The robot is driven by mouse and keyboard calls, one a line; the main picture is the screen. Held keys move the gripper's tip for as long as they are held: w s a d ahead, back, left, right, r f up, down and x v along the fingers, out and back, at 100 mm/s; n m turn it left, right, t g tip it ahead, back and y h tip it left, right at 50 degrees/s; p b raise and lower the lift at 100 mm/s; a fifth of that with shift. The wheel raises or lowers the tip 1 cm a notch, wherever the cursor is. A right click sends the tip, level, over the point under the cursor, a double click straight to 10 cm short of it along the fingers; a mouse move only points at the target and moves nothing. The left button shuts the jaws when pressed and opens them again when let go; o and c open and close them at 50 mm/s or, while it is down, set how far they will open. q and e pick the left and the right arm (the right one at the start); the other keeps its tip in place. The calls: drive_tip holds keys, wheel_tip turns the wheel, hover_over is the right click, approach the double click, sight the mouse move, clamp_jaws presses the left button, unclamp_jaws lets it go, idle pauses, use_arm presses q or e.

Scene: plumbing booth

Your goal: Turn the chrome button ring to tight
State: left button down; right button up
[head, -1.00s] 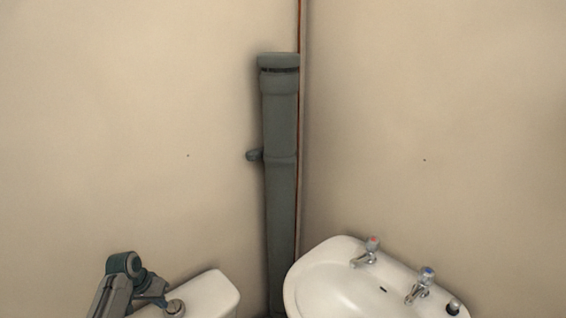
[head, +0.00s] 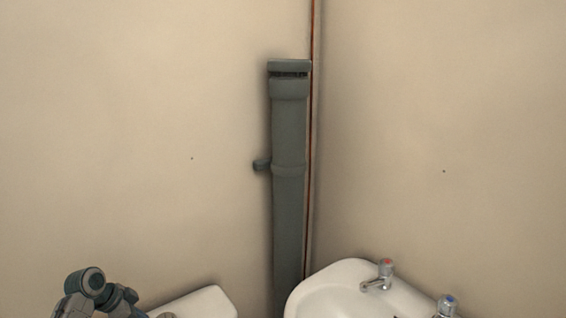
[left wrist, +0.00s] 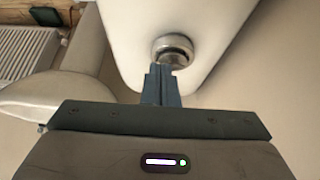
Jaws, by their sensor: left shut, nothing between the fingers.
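The chrome button ring (left wrist: 173,46) sits on the white cistern lid (left wrist: 215,35) in the left wrist view. Only a sliver of it shows at the bottom edge of the head view, on the cistern (head: 205,302). My left gripper (left wrist: 161,72) is shut with nothing between its fingers. Its fingertips point at the near edge of the ring and overlap it in the picture; I cannot tell whether they touch. In the head view my left arm is at the lower left and its fingers are not clear. My right gripper is in neither view.
A grey soil pipe (head: 289,140) stands in the corner beside a thin copper pipe (head: 312,120). A white basin (head: 330,285) with a red-topped tap (head: 382,272) and a blue-topped tap (head: 447,305) is at right. A radiator (left wrist: 22,55) shows in the left wrist view.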

use_arm(q)
wheel_tip(320, 180, down, 5)
drive_tip(key=b, duration=0.3)
drive_tip(key=shift+r, duration=0.15)
drive_tip(key=shift+f, duration=0.5)
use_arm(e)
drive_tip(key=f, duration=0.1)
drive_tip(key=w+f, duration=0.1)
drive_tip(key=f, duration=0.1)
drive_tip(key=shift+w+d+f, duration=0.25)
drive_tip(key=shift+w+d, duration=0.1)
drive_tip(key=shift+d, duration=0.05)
use_arm(q)
drive_tip(key=shift+w+d, duration=0.15)
drive_tip(key=shift+w, duration=0.05)
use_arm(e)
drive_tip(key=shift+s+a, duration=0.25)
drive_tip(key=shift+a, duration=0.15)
